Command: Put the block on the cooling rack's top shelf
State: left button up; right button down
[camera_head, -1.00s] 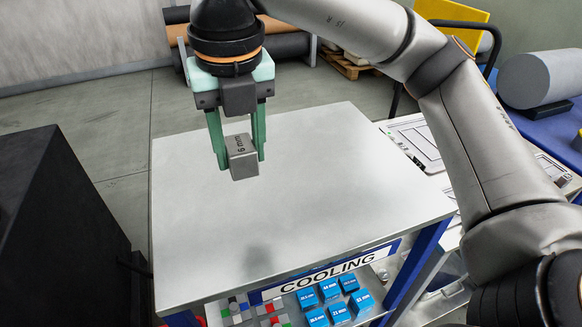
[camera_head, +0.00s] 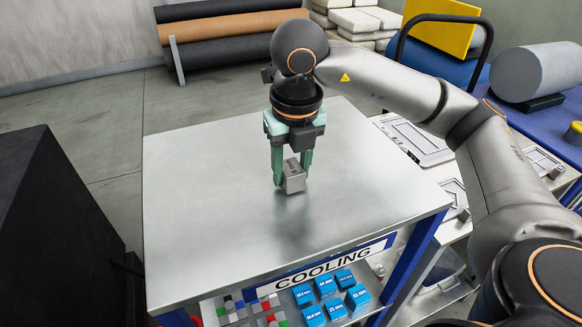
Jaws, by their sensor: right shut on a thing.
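A small grey metal block (camera_head: 292,180) is between the green fingers of my right gripper (camera_head: 291,172), which is shut on it. The gripper points down over the cooling rack's top shelf (camera_head: 220,240), a bare grey metal sheet. The block is low over the middle of the shelf; whether it touches the surface I cannot tell. The rack carries a "COOLING" label (camera_head: 323,268) on its front edge. My left gripper is not in view.
A lower shelf holds several blue blocks (camera_head: 334,308) and small coloured pieces. A black cabinet (camera_head: 50,220) stands at left. White panels (camera_head: 415,140) lie on a bench at right. Rolls (camera_head: 235,42) lie behind. The top shelf is otherwise clear.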

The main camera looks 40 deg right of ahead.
aim_at(294, 173)
jog(key=shift+f, duration=0.15)
jog(key=shift+c, duration=2)
grip_release()
jog(key=shift+r, duration=0.6)
notch_tip(294, 173, up, 11)
jog(key=s+p, duration=0.1)
jog(key=p, duration=0.1)
jog(key=shift+s+a+p, duration=0.2)
jog(key=shift+p, duration=0.1)
